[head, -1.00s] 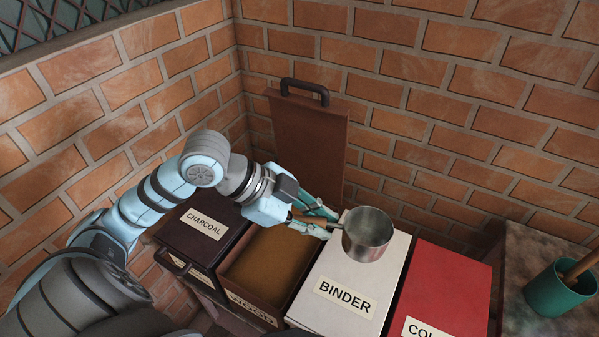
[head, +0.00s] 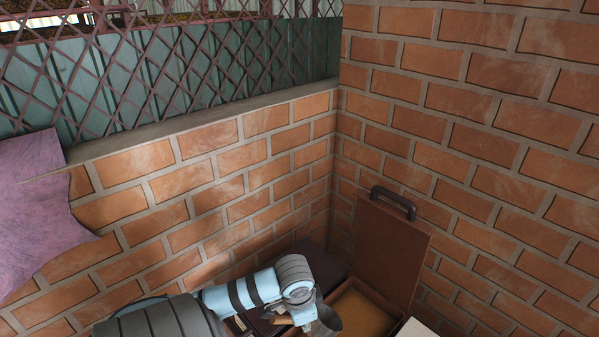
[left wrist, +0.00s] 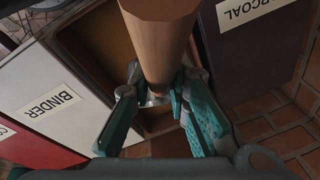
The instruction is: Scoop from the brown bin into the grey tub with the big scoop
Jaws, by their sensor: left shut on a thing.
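My left gripper (left wrist: 158,104) is shut on the wooden handle of the big scoop (left wrist: 160,40). In the head view the scoop's grey metal cup (head: 328,321) shows low in the picture, at the left side of the open brown bin (head: 400,301). I cannot tell whether the cup is above the bin's edge or inside it. The bin holds brown powder, and its lid (head: 388,256) stands upright behind it. The bin also shows in the left wrist view (left wrist: 66,42), beside the handle. The grey tub and my right gripper are not in view.
The dark charcoal box (left wrist: 250,40) stands on one side of the bin and the white binder box (left wrist: 48,92) on the other. A red box (left wrist: 30,150) is beyond the binder box. Brick walls (head: 240,180) close in behind. A purple cloth (head: 40,205) hangs at left.

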